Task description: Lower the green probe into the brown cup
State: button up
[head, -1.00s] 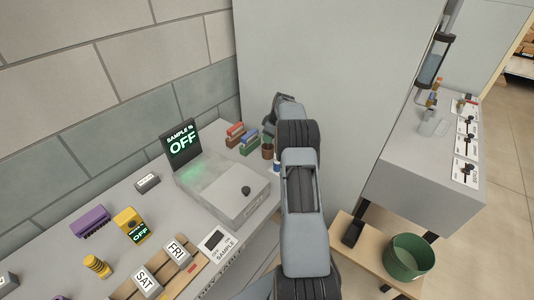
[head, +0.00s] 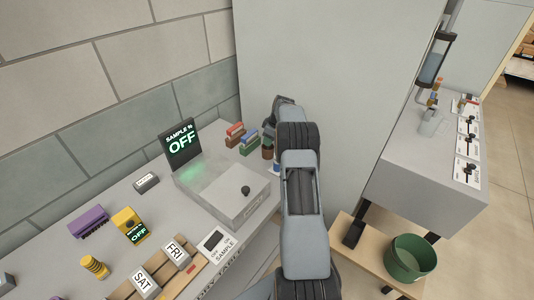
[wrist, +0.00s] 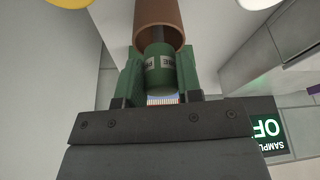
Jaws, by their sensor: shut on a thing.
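The green probe (wrist: 161,72), with a pale label band, is between the two green-padded fingers of my gripper (wrist: 159,62) in the wrist view. My gripper is shut on it. The brown cup (wrist: 157,14) lies straight beyond the probe, its open mouth facing the gripper. The probe's narrower far end overlaps the cup's mouth and seems to be just inside the rim; how deep is hidden. In the head view the brown cup (head: 267,153) shows at the table's back edge, left of my arm. My gripper and the probe are mostly hidden there.
A grey box (head: 228,190) with a lit OFF screen (head: 182,143) stands left of the cup. Red and green blocks (head: 241,136) sit just behind. A large pale panel (head: 330,90) rises behind my arm. A green bucket (head: 410,258) stands at lower right.

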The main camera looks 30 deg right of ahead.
jog(key=shift+f+b, duration=0.75)
jog(key=shift+f, duration=0.3)
dwell(0.4)
jog(key=o, duration=1)
jog(key=shift+r, duration=0.1)
